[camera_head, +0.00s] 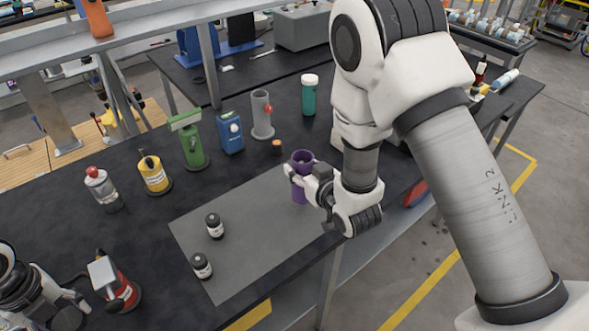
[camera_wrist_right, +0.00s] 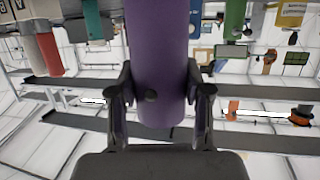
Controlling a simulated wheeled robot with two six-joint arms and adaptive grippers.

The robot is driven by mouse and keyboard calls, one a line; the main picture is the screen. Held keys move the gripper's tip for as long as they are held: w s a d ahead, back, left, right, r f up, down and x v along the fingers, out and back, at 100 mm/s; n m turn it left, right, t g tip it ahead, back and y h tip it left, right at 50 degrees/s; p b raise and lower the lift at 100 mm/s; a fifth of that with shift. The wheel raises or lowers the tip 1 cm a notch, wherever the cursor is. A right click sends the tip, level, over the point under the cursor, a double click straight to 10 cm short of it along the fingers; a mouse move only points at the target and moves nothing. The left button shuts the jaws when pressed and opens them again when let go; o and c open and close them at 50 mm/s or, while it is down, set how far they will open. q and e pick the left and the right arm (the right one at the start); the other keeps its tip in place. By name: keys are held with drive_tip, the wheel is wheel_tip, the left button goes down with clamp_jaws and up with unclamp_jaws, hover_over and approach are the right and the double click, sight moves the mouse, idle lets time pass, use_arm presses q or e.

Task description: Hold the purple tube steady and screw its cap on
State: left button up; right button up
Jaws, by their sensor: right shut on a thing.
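The purple tube (camera_head: 302,158) is upright with an open, uncapped top, at the right part of the grey mat (camera_head: 262,255). My right gripper (camera_head: 300,177) is shut on it from the right. In the right wrist view the tube (camera_wrist_right: 160,55) sits between both fingers (camera_wrist_right: 160,88). I cannot tell if its base touches the mat. A small orange-brown round piece (camera_head: 277,147), possibly the cap, lies just behind the tube.
Two dark jars (camera_head: 214,225) (camera_head: 202,266) stand on the mat. A red device (camera_head: 122,292) is beside my left gripper. Yellow (camera_head: 154,174), green (camera_head: 190,145), blue (camera_head: 230,132) and grey (camera_head: 262,115) items line the back, with a teal bottle (camera_head: 309,98). The mat's middle is clear.

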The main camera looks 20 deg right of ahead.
use_arm(q)
drive_tip(key=shift+f+b, duration=0.75)
drive_tip(key=shift+f, duration=0.2)
drive_tip(key=shift+r+p, duration=0.35)
drive_tip(key=shift+r, duration=0.05)
wheel_tip(320, 180, up, 8)
drive_tip(key=p, duration=0.8)
drive_tip(key=shift+r, duration=0.15)
drive_tip(key=shift+s+d, duration=0.1)
use_arm(e)
drive_tip(key=s+d+r, duration=0.1)
drive_tip(key=s+d, duration=0.6)
drive_tip(key=s, duration=0.4)
drive_tip(key=shift+s+d, duration=0.15)
drive_tip(key=shift+d, duration=0.05)
drive_tip(key=shift+r, duration=0.1)
